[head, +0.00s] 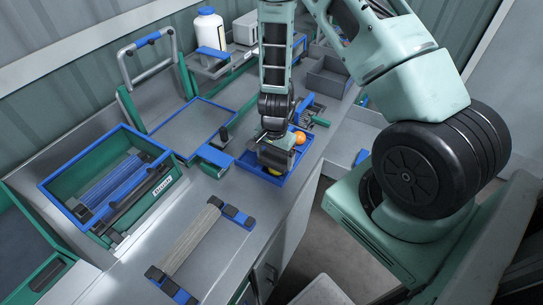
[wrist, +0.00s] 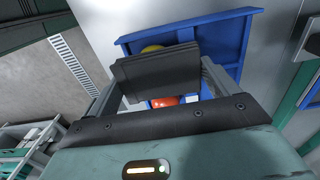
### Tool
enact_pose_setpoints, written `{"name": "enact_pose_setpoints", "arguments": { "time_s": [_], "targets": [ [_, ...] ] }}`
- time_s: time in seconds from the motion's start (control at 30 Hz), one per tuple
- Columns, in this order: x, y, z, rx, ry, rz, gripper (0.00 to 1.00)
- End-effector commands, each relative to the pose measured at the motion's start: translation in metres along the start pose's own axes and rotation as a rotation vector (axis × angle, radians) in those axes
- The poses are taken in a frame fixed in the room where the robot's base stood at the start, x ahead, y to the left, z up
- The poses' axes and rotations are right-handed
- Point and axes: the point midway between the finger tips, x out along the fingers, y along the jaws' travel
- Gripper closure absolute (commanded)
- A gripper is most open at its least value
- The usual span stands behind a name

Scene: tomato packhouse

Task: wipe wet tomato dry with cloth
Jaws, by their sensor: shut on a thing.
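My gripper (head: 277,150) is low over a blue tray (head: 247,164) at the bench edge. In the wrist view my gripper (wrist: 158,82) is shut on a dark grey, folded block, which appears to be the cloth (wrist: 155,70). An orange-red tomato (head: 300,137) sits in the tray beyond the gripper; a red one also shows below the cloth in the wrist view (wrist: 165,102). A yellow tomato (head: 275,171) is partly hidden by the cloth, and shows above it in the wrist view (wrist: 152,48). I cannot tell whether the cloth touches a tomato.
A green crate with a blue rim (head: 62,178) stands at the left. A blue-framed plate (head: 190,125) lies behind the tray. A grey slatted rack (head: 192,240) with blue ends is in front. A white bottle (head: 208,32) and a grey bin (head: 330,78) stand farther back.

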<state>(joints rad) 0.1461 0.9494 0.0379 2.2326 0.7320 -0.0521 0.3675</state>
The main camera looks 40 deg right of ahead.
Motion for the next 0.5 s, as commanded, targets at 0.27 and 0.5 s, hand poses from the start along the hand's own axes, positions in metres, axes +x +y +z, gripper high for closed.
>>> {"name": "enact_pose_setpoints", "arguments": {
  "time_s": [0.27, 0.5],
  "targets": [
    [0.001, 0.013, 0.000, 0.001, 0.000, -0.001, 0.32],
    [0.001, 0.025, 0.000, 0.001, 0.001, 0.000, 0.32]
  ]
}}
